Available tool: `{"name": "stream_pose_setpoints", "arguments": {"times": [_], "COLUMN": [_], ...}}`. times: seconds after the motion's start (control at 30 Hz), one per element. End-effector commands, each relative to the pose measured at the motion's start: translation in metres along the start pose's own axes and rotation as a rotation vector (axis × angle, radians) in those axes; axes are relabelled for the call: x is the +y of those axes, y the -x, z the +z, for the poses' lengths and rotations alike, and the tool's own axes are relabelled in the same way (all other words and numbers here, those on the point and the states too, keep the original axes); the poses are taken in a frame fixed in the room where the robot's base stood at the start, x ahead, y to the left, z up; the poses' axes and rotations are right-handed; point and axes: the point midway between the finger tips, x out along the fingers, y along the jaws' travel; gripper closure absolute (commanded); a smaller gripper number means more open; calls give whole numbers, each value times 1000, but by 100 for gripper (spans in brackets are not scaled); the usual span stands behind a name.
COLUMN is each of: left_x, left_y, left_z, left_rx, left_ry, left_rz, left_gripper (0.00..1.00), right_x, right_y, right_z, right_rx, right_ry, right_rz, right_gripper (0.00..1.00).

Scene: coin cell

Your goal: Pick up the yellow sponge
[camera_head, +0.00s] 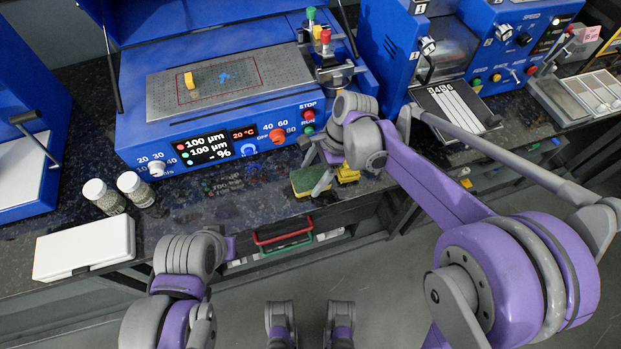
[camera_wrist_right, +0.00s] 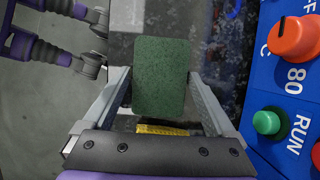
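A sponge with a dark green top and a yellowish side (camera_head: 308,179) lies near the front edge of the dark counter. In the right wrist view its green face (camera_wrist_right: 160,78) shows between the fingertips. My right gripper (camera_head: 321,166) is open, with its fingers on either side of the sponge; small gaps seem to remain, and contact is unclear. A smaller yellow piece (camera_head: 347,174) lies just right of the sponge and shows partly under the gripper in the wrist view (camera_wrist_right: 162,129). My left arm is at lower left; its gripper fingers are not visible.
A blue coating machine (camera_head: 130,140) with knobs stands directly behind the sponge. Two jars (camera_head: 104,196) and a white box (camera_head: 84,248) are at the left. A red handle (camera_head: 284,238) sits below the counter edge. The counter between jars and sponge is clear.

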Motion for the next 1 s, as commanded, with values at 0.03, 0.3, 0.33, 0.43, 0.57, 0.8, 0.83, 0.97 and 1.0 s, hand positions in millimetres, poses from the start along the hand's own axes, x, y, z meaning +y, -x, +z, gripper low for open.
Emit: {"name": "stream_pose_setpoints", "arguments": {"times": [0.03, 0.3, 0.33, 0.43, 0.57, 0.8, 0.83, 0.97, 1.0], "left_x": [0, 0, 0, 0, 0, 0, 0, 0, 0], "left_y": [0, 0, 0, 0, 1, 7, 8, 11, 11], "left_z": [0, 0, 0, 0, -1, -4, -5, -6, -7], "left_rx": [0, 0, 0, 0, 0, 3, 3, 4, 4], "left_ry": [0, 0, 0, 0, 0, 0, 0, 0, 0], "left_rz": [0, 0, 0, 0, 0, 0, 0, 0, 0], "left_gripper": [100, 100, 100, 100, 100, 100, 100, 100, 100], "right_x": [0, 0, 0, 0, 0, 0, 0, 0, 0], "right_y": [0, 0, 0, 0, 2, 34, 40, 66, 72], "right_z": [0, 0, 0, 0, 1, 14, 17, 27, 30], "right_rx": [0, 0, 0, 0, 0, 0, 0, 0, 0], "right_ry": [0, 0, 0, 0, 0, 1, 1, 1, 1], "right_rz": [0, 0, 0, 0, 0, 0, 0, 0, 0], "right_gripper": [20, 68, 71, 72, 72, 72, 72, 72, 72]}}
